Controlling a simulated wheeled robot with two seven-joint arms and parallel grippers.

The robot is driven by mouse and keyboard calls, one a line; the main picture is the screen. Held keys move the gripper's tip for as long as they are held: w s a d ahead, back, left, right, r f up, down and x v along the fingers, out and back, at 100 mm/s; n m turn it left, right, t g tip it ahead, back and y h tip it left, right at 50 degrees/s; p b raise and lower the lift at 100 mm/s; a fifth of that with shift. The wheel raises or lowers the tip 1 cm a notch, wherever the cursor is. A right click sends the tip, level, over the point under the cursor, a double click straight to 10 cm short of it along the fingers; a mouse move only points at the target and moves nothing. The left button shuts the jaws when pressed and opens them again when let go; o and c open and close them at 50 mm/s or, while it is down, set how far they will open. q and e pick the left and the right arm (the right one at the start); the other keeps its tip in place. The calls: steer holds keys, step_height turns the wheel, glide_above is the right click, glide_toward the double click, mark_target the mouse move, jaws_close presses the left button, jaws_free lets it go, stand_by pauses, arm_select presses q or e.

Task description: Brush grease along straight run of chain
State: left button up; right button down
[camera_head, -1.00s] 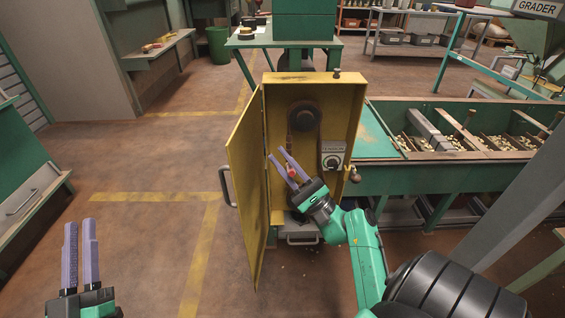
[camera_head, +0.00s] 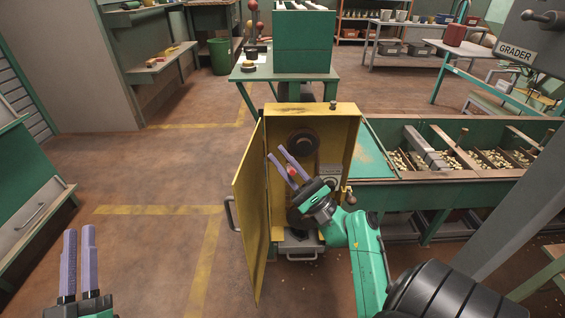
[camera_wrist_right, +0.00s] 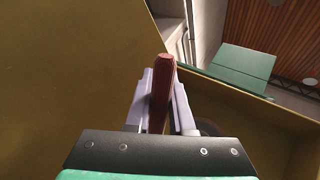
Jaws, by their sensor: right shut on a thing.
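A tall yellow cabinet (camera_head: 341,124) stands open, its door (camera_head: 249,205) swung out to the left. Inside, a dark round sprocket (camera_head: 303,139) sits near the top; the chain run below it is mostly hidden behind my right gripper. My right gripper (camera_head: 281,158) is in front of the opening, shut on a red-brown handle (camera_head: 292,172), likely the brush. The handle (camera_wrist_right: 160,92) stands between the fingers in the right wrist view; its bristles cannot be made out. My left gripper (camera_head: 79,230) is empty and open with a narrow gap, low at the left, away from the cabinet.
A dial plate (camera_head: 330,172) is inside the cabinet at right, partly behind my gripper. A knob (camera_head: 348,197) sticks out at the cabinet's right edge. A green trough (camera_head: 400,196) with nut compartments adjoins on the right. The floor left of the door is clear.

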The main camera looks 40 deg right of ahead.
steer(key=shift+b, duration=0.3)
step_height(320, 180, down, 18)
steer(key=b, duration=1.9)
steer(key=shift+r+p, duration=7)
steer(key=shift+r, duration=2.2)
steer(key=shift+f+b, duration=0.15)
steer(key=shift+b, duration=0.25)
step_height(320, 180, down, 18)
steer(key=b, duration=1.9)
